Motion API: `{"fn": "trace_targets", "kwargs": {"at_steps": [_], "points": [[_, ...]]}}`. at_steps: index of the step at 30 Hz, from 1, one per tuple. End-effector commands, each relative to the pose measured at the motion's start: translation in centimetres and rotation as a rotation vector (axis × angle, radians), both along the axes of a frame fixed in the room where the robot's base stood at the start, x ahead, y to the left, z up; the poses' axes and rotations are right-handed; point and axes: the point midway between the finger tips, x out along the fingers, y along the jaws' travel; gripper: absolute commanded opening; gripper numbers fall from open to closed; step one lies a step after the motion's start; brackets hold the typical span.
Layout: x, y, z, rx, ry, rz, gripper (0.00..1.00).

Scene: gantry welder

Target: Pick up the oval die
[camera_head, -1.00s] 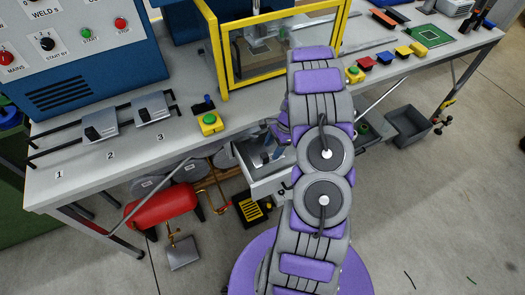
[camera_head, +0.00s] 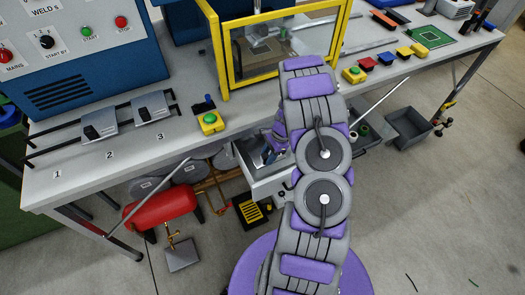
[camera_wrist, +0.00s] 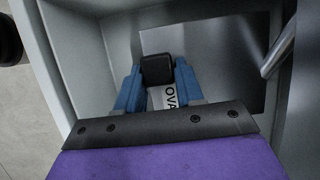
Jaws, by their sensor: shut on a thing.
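The oval die (camera_wrist: 163,98) shows in the wrist view as a pale piece with the letters "OVA" on it and a dark block at its far end. My gripper (camera_wrist: 158,70) has its two blue fingers on either side and is shut on the die. The die and fingers are within the walls of a grey open drawer (camera_wrist: 73,55). In the head view, the drawer (camera_head: 270,188) hangs below the bench front, and my arm hides most of my gripper and the die.
The bench (camera_head: 60,185) carries a yellow-framed enclosure (camera_head: 222,65) and a green button box (camera_head: 210,122) above the drawer. A red tank (camera_head: 160,208) lies below left. A grey bin (camera_head: 408,128) stands at right. A drawer handle or rod (camera_wrist: 280,48) lies close at right.

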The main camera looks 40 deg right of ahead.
Motion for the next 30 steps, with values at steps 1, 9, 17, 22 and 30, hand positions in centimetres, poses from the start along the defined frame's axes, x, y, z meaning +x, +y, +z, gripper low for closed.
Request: {"fn": "trace_targets", "kwargs": {"at_steps": [1, 9, 17, 22, 30], "points": [[0.01, -0.05, 0.00, 0.000, 0.000, 0.000, 0.23], [0.02, -0.15, -0.03, 0.001, 0.000, 0.000, 0.00], [0.01, -0.16, -0.04, 0.001, 0.000, 0.000, 0.00], [0.01, -0.16, -0.04, 0.001, 0.000, -0.001, 0.00], [0.01, -0.16, -0.05, 0.001, 0.000, -0.001, 0.00]]}}
